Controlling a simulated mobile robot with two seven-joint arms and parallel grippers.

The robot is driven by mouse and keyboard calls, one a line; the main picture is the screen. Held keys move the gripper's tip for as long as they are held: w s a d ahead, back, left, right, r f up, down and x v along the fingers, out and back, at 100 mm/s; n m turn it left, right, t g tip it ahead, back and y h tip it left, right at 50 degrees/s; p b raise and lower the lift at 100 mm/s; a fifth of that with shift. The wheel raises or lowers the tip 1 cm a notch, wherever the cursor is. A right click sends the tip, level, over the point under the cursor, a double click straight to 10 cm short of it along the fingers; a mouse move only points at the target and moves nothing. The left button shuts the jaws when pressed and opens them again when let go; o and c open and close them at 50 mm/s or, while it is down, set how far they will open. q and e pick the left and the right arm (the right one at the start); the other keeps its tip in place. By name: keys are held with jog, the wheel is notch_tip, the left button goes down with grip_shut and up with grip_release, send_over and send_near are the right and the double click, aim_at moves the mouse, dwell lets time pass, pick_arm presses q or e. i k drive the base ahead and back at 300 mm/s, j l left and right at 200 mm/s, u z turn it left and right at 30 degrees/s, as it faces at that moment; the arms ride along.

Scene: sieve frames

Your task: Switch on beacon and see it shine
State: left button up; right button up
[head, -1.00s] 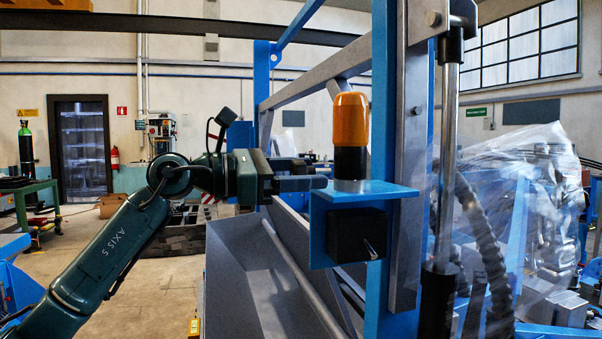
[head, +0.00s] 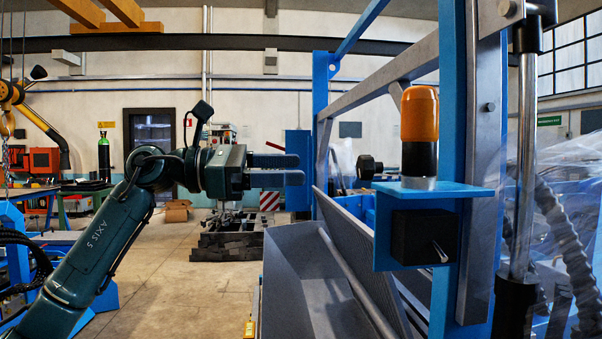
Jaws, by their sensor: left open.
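The beacon (head: 419,118) has an orange dome on a black base and stands upright on a blue bracket (head: 446,190) fixed to a blue post. I see no clear glow in the dome. Below it, a black switch box (head: 421,237) sits on the bracket, with a small metal lever (head: 440,252) slanting down to the right. My left gripper (head: 302,169) is open and empty, pointing right. It shows left of the beacon with a clear gap, higher in the picture than the switch box. My right gripper is not in view.
A grey metal trough (head: 310,285) with sloping sides lies below and between my gripper and the bracket. A blue post and a shiny metal rod (head: 525,150) stand at the right, with clear plastic sheeting behind. Open floor (head: 185,270) shows at the left.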

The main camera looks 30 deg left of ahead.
aim_at(443, 257)
jog(key=k+j, duration=0.15)
jog(key=j, duration=0.15)
jog(key=k+j, duration=0.15)
jog(key=j, duration=0.15)
jog(key=k+j, duration=0.1)
jog(key=j, duration=0.25)
jog(key=k+j, duration=0.15)
jog(key=j, duration=0.15)
